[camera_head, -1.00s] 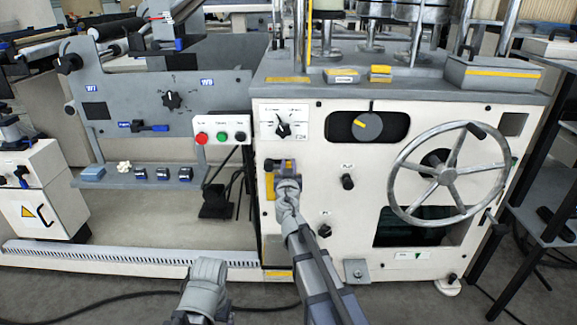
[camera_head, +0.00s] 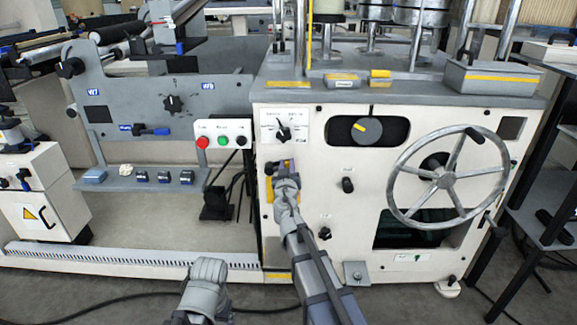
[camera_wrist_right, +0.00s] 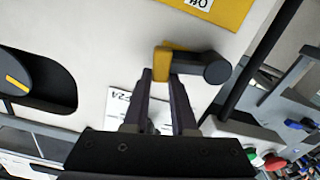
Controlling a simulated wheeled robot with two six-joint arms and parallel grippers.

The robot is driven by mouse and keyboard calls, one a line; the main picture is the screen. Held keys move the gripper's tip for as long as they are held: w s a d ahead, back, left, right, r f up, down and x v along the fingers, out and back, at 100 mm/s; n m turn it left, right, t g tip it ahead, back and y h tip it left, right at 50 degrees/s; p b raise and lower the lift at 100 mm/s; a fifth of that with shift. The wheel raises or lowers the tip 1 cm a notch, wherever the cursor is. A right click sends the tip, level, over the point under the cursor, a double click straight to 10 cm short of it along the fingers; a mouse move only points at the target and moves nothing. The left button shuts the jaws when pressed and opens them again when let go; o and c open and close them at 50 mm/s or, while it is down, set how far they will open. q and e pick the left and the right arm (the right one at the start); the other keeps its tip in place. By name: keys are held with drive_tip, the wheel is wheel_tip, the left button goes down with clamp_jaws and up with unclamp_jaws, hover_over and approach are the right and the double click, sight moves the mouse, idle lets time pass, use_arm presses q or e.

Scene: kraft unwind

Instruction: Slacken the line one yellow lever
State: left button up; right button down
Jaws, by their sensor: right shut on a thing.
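The yellow lever (camera_wrist_right: 162,64) with a dark round knob (camera_wrist_right: 217,68) shows in the right wrist view, in front of the white machine panel. My right gripper (camera_wrist_right: 158,92) is shut on the lever, with one dark finger on each side of it. In the head view my right gripper (camera_head: 285,176) is at the left part of the white cabinet front, over a yellow plate (camera_head: 269,189). The gripper and wrist hide most of the lever there. Of my left arm only a grey link shows at the bottom; its gripper is not seen.
A large handwheel (camera_head: 447,178) juts out at the right. A button box with red and green buttons (camera_head: 221,134) is at upper left. Small black knobs (camera_head: 347,185) stand out right of my wrist.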

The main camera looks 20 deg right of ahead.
sight(271, 148)
drive_tip(key=n, duration=0.1)
drive_tip(key=a+r+n+p, duration=0.1)
drive_tip(key=n, duration=0.1)
drive_tip(key=shift+w+r, duration=0.2)
drive_tip(key=shift+r, duration=0.1)
drive_tip(key=n, duration=0.1)
drive_tip(key=a+r+n+p, duration=0.1)
drive_tip(key=shift+w+a+n, duration=0.15)
drive_tip(key=shift+n, duration=0.25)
drive_tip(key=shift+w+a+r+n+p, duration=0.1)
drive_tip(key=shift+a+r+n+p, duration=0.15)
drive_tip(key=shift+n, duration=0.35)
drive_tip(key=shift+w+a+n+p, duration=0.1)
drive_tip(key=shift+a+n, duration=0.25)
drive_tip(key=shift+n, duration=0.25)
drive_tip(key=shift+w+a+r+n, duration=0.1)
drive_tip(key=shift+a+n, duration=0.35)
drive_tip(key=shift+n, duration=0.3)
drive_tip(key=shift+w+a+r+n, duration=0.1)
drive_tip(key=shift+a+n, duration=0.3)
drive_tip(key=shift+n, duration=0.35)
drive_tip(key=c, duration=0.7)
unclamp_jaws()
